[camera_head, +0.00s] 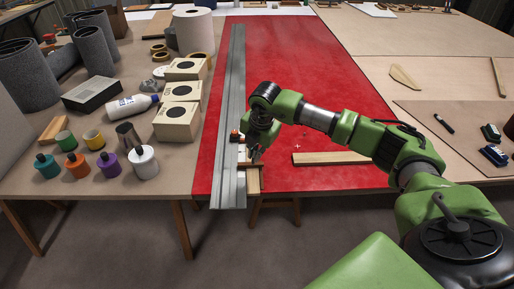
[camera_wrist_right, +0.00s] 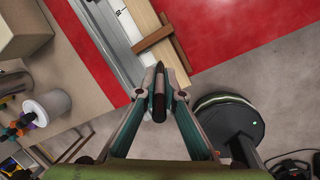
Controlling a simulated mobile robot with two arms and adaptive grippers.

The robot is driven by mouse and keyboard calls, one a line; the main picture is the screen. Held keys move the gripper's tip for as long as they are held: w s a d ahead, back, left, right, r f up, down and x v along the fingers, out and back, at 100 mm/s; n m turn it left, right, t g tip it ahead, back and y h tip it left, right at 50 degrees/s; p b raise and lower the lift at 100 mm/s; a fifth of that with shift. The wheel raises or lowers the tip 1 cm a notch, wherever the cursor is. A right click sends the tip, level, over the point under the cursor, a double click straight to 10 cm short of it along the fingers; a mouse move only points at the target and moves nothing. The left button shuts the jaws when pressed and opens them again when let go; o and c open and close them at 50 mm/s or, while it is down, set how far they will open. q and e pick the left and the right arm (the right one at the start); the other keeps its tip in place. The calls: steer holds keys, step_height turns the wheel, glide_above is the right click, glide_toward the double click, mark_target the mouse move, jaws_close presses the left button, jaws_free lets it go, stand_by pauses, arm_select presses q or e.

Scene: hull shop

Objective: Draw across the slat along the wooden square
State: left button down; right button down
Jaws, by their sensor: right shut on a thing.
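The pale wooden slat (camera_head: 253,184) lies beside a long grey metal rail at the front edge of the red-topped table; it also shows in the right wrist view (camera_wrist_right: 146,16). The brown wooden square (camera_wrist_right: 153,38) lies across the slat, with one arm running along its side. My right gripper (camera_head: 257,156) is above the slat's near end. In the right wrist view, it (camera_wrist_right: 160,92) is shut on a dark, reddish pencil-like tool (camera_wrist_right: 160,104), pointing towards the slat and square. I cannot tell whether the tip touches. My left gripper is not in view.
The metal rail (camera_head: 228,120) runs along the red surface (camera_head: 310,80). Another pale wooden strip (camera_head: 330,158) lies to the right. The red surface behind my right arm is clear.

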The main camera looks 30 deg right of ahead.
steer(key=shift+w+d+f+m+h+b, duration=0.2)
steer(key=shift+w+d+f+m+b, duration=0.15)
steer(key=shift+f+m+b, duration=0.3)
steer(key=shift+w+d+f+m+h+b, duration=0.25)
steer(key=shift+f+m+b, duration=0.25)
steer(key=shift+f+m, duration=0.35)
steer(key=shift+w+d+f+m+h+b, duration=0.15)
steer(key=shift+w+d+f+m+b, duration=0.2)
steer(key=shift+f+m+b, duration=0.3)
steer(key=shift+s+f, duration=0.1)
steer(key=shift+f+b, duration=0.35)
steer(key=shift+b, duration=0.05)
stand_by(1.2)
steer(key=shift+w+a+b, duration=0.45)
steer(key=shift+a+b, duration=0.05)
steer(key=shift+a, duration=0.2)
steer(key=shift+w+a+b, duration=0.45)
steer(key=shift+a, duration=0.25)
stand_by(0.4)
steer(key=shift+r, duration=0.1)
step_height(320, 180, up, 13)
steer(key=p, duration=0.7)
steer(key=shift+p, duration=0.35)
stand_by(0.6)
